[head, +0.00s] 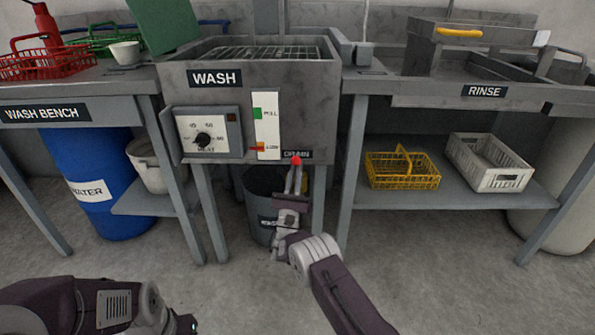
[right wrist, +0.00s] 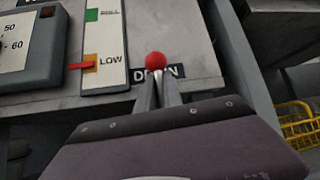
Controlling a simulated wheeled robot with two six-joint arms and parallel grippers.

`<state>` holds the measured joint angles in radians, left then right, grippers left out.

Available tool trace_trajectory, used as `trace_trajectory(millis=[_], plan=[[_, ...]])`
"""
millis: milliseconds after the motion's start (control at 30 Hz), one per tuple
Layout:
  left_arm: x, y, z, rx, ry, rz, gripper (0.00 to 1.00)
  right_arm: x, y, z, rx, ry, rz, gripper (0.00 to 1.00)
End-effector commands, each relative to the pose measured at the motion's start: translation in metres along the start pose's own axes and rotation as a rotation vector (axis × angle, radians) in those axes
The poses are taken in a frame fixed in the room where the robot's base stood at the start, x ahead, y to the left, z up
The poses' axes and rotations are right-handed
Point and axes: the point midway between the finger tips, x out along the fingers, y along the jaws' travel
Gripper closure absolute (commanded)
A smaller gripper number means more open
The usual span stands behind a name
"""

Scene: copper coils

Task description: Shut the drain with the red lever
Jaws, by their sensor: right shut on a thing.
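The drain lever's red ball knob (head: 296,160) sits at the lower front of the wash tank (head: 265,72), over the DRAIN label (head: 304,154). My right gripper (head: 297,168) reaches up from below and is shut on the red lever. In the right wrist view the red knob (right wrist: 155,61) shows at the fingertips (right wrist: 157,80), covering part of the DRAIN label (right wrist: 176,72). The lever's stem is hidden by the fingers. My left arm (head: 90,305) is at the lower left; its gripper tips do not show clearly.
A grey bucket (head: 258,215) stands under the tank, behind my right gripper. The level gauge (head: 266,126) has its red marker near LOW. The heat dial (head: 203,138) is left of it. A yellow basket (head: 402,170) and white crate (head: 490,162) are on the right shelf.

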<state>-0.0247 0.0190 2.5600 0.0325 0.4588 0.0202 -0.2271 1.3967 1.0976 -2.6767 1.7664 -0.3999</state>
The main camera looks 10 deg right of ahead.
Motion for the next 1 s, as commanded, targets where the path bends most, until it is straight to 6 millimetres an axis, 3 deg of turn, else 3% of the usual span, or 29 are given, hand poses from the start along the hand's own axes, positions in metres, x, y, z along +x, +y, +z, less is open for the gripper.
trace_trajectory(millis=[233,267,300,333,667,1000], plan=[[0.0,0.0,0.0,0.0,0.0,0.0,0.64,0.0,0.0,0.002,0.0,-0.006,-0.001,1.0],[0.0,0.0,0.0,0.0,0.0,0.0,0.64,0.0,0.0,0.002,0.0,-0.007,0.0,0.81],[0.0,0.0,0.0,0.0,0.0,0.0,0.64,0.0,0.0,0.002,0.0,-0.006,0.0,0.7],[0.0,0.0,0.0,0.0,0.0,0.0,0.64,0.0,0.0,0.002,0.0,-0.006,0.0,0.68],[-0.004,0.0,0.0,0.0,0.0,0.0,0.64,-0.003,0.001,0.002,0.001,-0.001,0.002,0.68],[-0.04,0.001,-0.004,0.0,0.0,0.0,0.64,-0.071,0.001,0.003,0.0,0.0,0.004,0.68]])
